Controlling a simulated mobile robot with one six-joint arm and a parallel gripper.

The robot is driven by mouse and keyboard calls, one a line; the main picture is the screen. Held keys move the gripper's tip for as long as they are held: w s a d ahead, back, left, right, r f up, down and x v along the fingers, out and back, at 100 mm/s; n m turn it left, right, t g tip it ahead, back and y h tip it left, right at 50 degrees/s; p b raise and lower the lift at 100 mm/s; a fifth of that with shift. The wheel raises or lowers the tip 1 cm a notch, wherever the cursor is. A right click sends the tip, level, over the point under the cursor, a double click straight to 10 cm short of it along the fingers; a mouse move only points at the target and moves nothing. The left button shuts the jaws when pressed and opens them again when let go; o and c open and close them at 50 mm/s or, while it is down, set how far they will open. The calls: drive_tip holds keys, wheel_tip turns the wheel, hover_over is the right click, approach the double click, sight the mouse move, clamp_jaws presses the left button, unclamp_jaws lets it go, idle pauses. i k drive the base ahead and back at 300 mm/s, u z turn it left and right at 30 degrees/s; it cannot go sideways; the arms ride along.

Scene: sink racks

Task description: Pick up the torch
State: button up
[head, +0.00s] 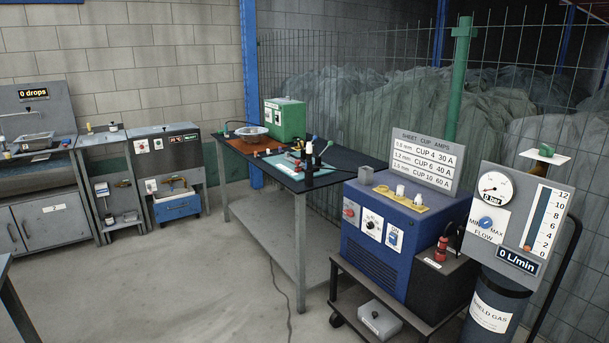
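A dark work table (338,176) stands in the middle, along the mesh fence. My gripper is not in view.
The welding machine rests on a dark cart with a grey box (379,319) on its lower shelf. A gas cylinder (492,305) with gauge and flow panel stands right. A cable (283,290) lies on the floor near the table. The floor at centre left is clear.

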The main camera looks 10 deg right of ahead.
sight(308, 170)
drive_tip(key=u, duration=0.5)
drive_tip(key=i, duration=0.7)
drive_tip(key=u, duration=0.95)
drive_tip(key=i, duration=2.3)
drive_tip(key=z, duration=0.9)
drive_tip(key=i, duration=0.55)
drive_tip(key=z, duration=0.25)
